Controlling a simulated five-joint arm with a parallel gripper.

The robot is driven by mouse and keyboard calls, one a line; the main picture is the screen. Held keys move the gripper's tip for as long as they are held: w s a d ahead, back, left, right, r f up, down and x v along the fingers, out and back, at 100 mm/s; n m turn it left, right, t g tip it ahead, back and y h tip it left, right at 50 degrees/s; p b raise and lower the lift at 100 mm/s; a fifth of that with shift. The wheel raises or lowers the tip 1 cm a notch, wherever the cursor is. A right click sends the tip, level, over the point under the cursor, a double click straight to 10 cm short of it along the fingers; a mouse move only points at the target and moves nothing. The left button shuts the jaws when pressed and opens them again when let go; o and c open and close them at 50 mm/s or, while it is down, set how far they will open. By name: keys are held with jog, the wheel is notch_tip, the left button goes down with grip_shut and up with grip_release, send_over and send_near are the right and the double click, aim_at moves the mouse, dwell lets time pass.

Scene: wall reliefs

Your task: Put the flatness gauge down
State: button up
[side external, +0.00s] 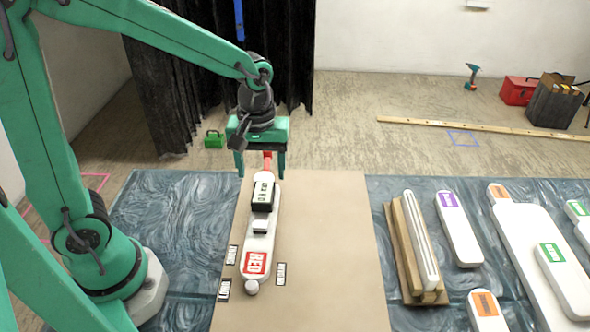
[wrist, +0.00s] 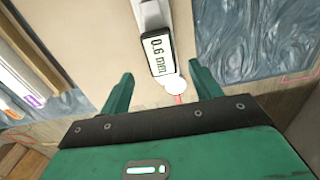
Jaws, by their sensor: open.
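The flatness gauge (side external: 262,218) is a long white body with a dark-framed display and a red label marked RED. It lies lengthwise on the brown board, with a round white knob at its near end. In the wrist view its display (wrist: 160,54) reads 0.6 mm, and a round white end shows below it. My gripper (side external: 261,172) is open at the gauge's far end, fingers pointing down. In the wrist view the fingers of my gripper (wrist: 161,86) stand apart on either side of that end, with gaps and nothing held.
The brown board (side external: 330,240) lies over a blue swirled surface (side external: 165,225). Small label tags lie beside the gauge.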

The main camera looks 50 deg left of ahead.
aim_at(261, 192)
jog(key=shift+r, duration=2)
jog(key=s+a+r+m+t, duration=0.4)
jog(key=s+m, duration=0.4)
jog(key=s, duration=0.2)
jog(key=shift+s+a+r+m+t, duration=0.2)
jog(key=shift+a+r+m+t, duration=0.15)
jog(key=shift+r+t, duration=0.65)
jog(key=shift+r, duration=0.15)
dwell(1.1)
